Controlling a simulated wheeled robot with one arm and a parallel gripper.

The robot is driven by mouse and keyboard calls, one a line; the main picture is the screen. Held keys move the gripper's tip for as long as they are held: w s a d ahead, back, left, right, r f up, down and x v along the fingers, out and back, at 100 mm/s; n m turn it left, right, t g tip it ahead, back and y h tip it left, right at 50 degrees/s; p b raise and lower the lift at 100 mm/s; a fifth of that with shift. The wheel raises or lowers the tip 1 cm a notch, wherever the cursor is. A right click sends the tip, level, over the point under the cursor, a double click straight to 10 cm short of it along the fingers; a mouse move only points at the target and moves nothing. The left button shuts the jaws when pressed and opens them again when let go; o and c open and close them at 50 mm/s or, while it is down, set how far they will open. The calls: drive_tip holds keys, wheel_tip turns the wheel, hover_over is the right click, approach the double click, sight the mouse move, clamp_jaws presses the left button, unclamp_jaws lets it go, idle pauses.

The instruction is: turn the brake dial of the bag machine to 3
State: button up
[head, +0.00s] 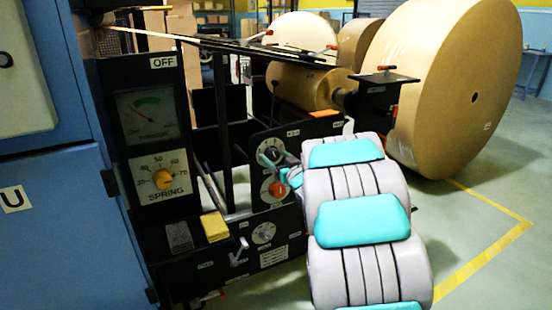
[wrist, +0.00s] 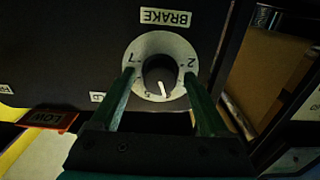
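The brake dial (wrist: 160,66) is a dark round knob on a white numbered ring, upside down in the wrist view under a BRAKE label (wrist: 166,17). Its white pointer points down and slightly right, right of the 5; the digit at its tip is not legible. My gripper (wrist: 158,78) is open, with one green finger at each side of the knob and gaps between fingers and knob. In the head view the dial (head: 271,149) sits on the black panel of the bag machine (head: 255,212), with my teal fingertips in front of its lower part.
An orange-red knob (head: 277,189) sits just below the dial. A grey knob (head: 264,233) is lower on the panel. A SPRING dial (head: 163,179) and a gauge (head: 148,113) are at the left. Large kraft rolls (head: 445,85) stand behind.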

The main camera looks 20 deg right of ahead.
clamp_jaws()
idle(0.4)
drive_tip(key=shift+f+b, duration=0.1)
drive_tip(key=shift+b, duration=0.2)
drive_tip(key=n+b, duration=0.2)
drive_tip(key=n, duration=0.1)
drive_tip(key=n+b, duration=0.4)
drive_tip(key=n, duration=0.1)
drive_tip(key=shift+n, duration=0.4)
idle(0.4)
drive_tip(key=shift+o, duration=0.6)
unclamp_jaws()
